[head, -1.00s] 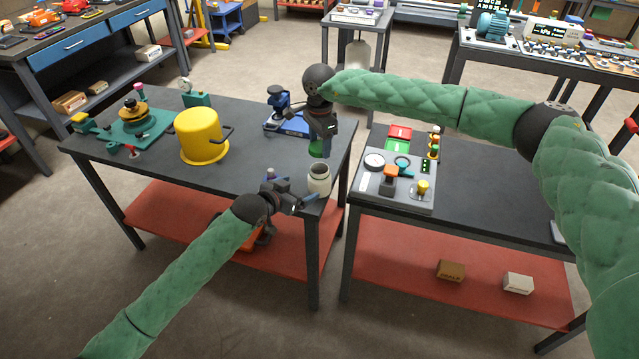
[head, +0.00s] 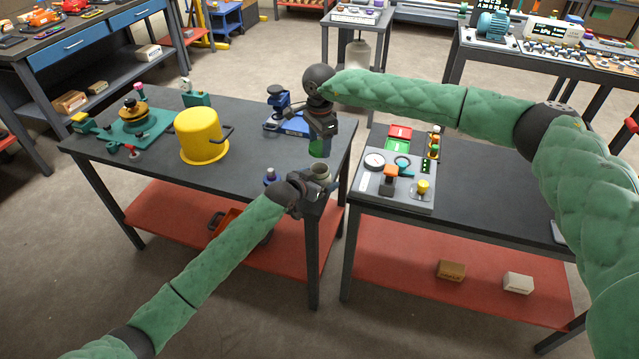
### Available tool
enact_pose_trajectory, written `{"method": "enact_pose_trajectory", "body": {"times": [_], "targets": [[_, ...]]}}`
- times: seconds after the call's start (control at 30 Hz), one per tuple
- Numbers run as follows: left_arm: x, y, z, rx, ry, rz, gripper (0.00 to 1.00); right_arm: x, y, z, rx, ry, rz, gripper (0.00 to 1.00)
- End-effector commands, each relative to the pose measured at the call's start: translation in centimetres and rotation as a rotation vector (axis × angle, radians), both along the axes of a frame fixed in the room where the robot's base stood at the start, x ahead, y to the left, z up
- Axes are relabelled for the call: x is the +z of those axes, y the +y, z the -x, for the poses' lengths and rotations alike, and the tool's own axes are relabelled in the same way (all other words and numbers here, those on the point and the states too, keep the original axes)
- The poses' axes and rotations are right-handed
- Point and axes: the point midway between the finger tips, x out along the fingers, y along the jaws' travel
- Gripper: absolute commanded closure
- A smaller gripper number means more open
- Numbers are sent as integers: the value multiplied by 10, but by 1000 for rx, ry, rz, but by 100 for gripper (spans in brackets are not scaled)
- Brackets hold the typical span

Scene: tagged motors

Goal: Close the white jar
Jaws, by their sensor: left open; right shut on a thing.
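The white jar (head: 321,171) stands upright near the right front corner of the left table, with its mouth uncovered. Its lower part is hidden behind my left gripper (head: 326,186), which is open at the jar, its fingers around or beside the body; I cannot tell whether they touch. My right gripper (head: 319,138) points down just above the jar and is shut on a green lid (head: 318,147). The lid is apart from the jar's rim, slightly behind it in the picture.
A small blue-purple bottle (head: 270,176) stands left of the jar. A blue device (head: 288,124) is behind my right gripper, and a yellow pot (head: 200,135) stands further left. A control panel (head: 396,178) lies on the right table across a narrow gap.

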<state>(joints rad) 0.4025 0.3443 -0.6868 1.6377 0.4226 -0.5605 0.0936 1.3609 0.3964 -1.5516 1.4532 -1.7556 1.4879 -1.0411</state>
Motion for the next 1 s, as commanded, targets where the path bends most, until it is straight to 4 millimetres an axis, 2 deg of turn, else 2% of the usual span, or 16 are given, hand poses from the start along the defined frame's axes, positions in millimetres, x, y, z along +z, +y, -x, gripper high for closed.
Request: {"method": "enact_pose_trajectory", "body": {"times": [0.37, 0.7, 0.87, 1.0], "targets": [[-1, -3, -3, 0, -1, 1, 8, 0, 0, 0, 0, 0, 0, 64], [-1, -2, -3, 0, -1, 1, 73, 0, 0, 0, 0, 0, 0, 64], [-1, -2, -3, 0, -1, 1, 75, -4, 0, 0, 0, 1, 1, 64], [-1, -2, -3, 0, -1, 1, 75, -20, 0, 1, 0, 1, 0, 64]]}}
